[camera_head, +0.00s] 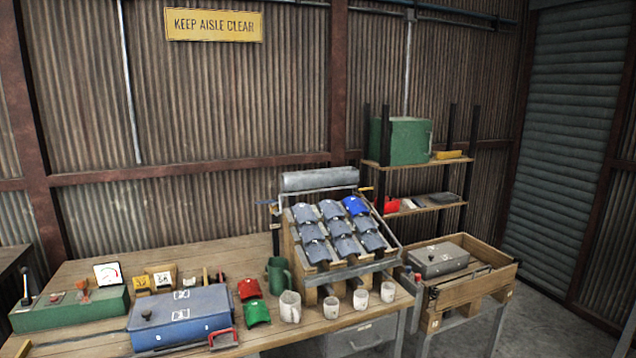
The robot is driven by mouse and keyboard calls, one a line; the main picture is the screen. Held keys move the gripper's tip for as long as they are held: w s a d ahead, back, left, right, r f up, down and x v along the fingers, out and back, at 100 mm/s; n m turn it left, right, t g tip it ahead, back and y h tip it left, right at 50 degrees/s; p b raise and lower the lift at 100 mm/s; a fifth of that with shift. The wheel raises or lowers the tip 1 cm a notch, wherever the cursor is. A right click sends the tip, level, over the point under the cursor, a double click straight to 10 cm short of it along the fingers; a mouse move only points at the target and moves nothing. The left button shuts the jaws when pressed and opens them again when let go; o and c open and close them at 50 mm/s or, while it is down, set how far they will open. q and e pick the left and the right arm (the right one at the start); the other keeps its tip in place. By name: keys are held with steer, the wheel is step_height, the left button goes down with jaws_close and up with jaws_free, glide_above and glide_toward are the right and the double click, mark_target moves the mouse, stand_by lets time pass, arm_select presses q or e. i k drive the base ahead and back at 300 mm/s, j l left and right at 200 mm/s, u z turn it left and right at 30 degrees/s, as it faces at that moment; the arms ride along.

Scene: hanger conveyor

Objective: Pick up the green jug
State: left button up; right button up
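The green jug (278,275) stands upright on the wooden workbench (208,259), just left of the sloped rack. It is dark green, with a handle on its right side. A white mug (290,307) stands in front of it, close to its lower edge in the picture. A red piece (249,288) and a green piece (257,313) lie to its left and front. Neither of my grippers shows in the head view.
A rack (292,252) of grey covers and one blue cover stands right of the jug. Several small white mugs (361,299) line the front edge. A blue box (180,318) and a green box (70,309) occupy the left side. The bench's back middle is clear.

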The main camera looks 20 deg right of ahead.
mark_target(280, 280)
steer(key=l+u, duration=0.1)
steer(key=u, duration=0.4)
steer(key=i+l+u, duration=0.15)
steer(key=l+u, duration=0.3)
steer(key=l, duration=0.45)
steer(key=l+u, duration=0.45)
steer(key=l, duration=0.45)
